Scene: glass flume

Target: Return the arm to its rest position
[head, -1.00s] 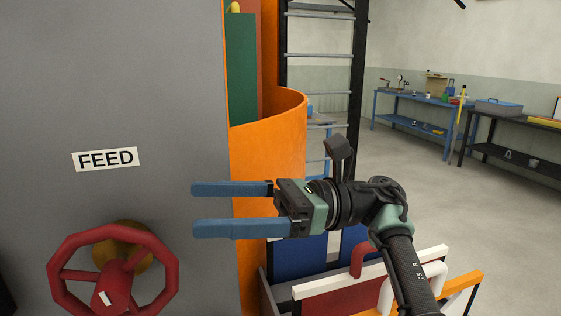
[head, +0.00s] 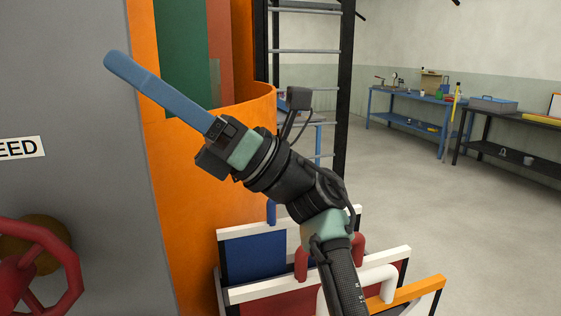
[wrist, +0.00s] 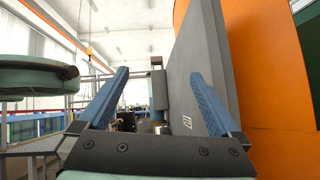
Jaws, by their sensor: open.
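My gripper (head: 133,78) is raised in the middle of the head view and points up and to the left, in front of the orange curved wall. Only one blue finger shows clearly there. In the wrist view both blue fingers of my gripper (wrist: 160,95) stand wide apart with nothing between them. It is open and empty. My arm bends up from the lower right of the head view.
A red handwheel (head: 38,265) and a grey panel (head: 75,90) with a partly cut-off label are at left. The orange wall (head: 180,200) stands behind my gripper. Framed gates (head: 255,258) with handles stand low beside my arm. Open floor (head: 460,215) lies right, before blue (head: 415,97) and black benches (head: 520,118).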

